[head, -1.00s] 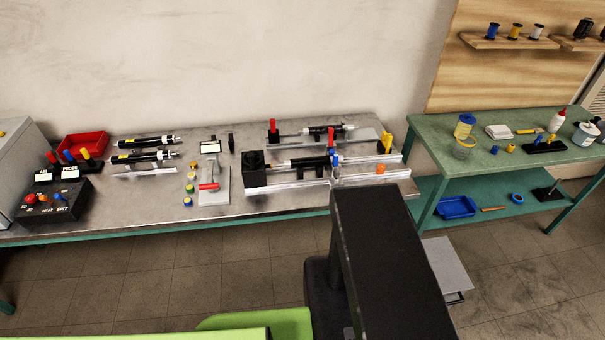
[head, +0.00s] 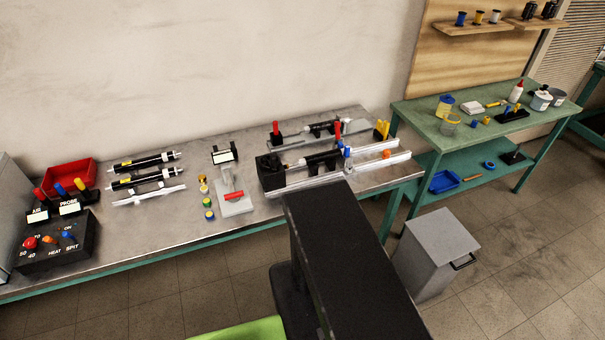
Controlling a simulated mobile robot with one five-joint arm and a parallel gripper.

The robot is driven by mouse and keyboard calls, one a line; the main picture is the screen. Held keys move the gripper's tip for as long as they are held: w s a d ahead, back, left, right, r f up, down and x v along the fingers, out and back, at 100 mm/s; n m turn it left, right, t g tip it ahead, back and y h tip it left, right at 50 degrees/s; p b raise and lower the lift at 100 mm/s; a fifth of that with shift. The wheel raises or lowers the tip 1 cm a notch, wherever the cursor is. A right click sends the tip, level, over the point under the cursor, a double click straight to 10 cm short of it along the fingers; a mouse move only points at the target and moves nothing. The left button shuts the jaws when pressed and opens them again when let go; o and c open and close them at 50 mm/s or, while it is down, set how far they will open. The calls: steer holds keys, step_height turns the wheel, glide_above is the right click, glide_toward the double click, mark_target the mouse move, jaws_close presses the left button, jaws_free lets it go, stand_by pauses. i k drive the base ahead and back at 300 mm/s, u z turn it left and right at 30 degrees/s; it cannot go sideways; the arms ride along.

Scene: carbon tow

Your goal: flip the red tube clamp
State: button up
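Two upright red levers stand at the tube fixtures on the grey metal bench (head: 140,238). One red lever (head: 277,129) is at the left end of the back fixture. The other red lever (head: 337,130) stands just above the blue lever (head: 347,153) near the front rail (head: 365,168). I cannot tell which of the two is the red tube clamp. A dark tube assembly (head: 322,160) lies along the front rail, beside a black block (head: 270,172). My gripper is not visible; only my black arm link shows, below the front rail.
A red-handled tool (head: 233,195) lies on a grey plate left of the rail. A control box (head: 60,243) and red bin (head: 68,175) are at the left. A grey bin (head: 432,255) stands on the floor between bench and green table (head: 430,123).

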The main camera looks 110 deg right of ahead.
mark_target(337, 124)
steer(key=z, duration=0.15)
steer(key=i, duration=0.25)
steer(key=z, duration=0.9)
steer(key=k, duration=0.1)
steer(key=z, duration=2.8)
steer(key=i, duration=1)
steer(key=z, duration=0.2)
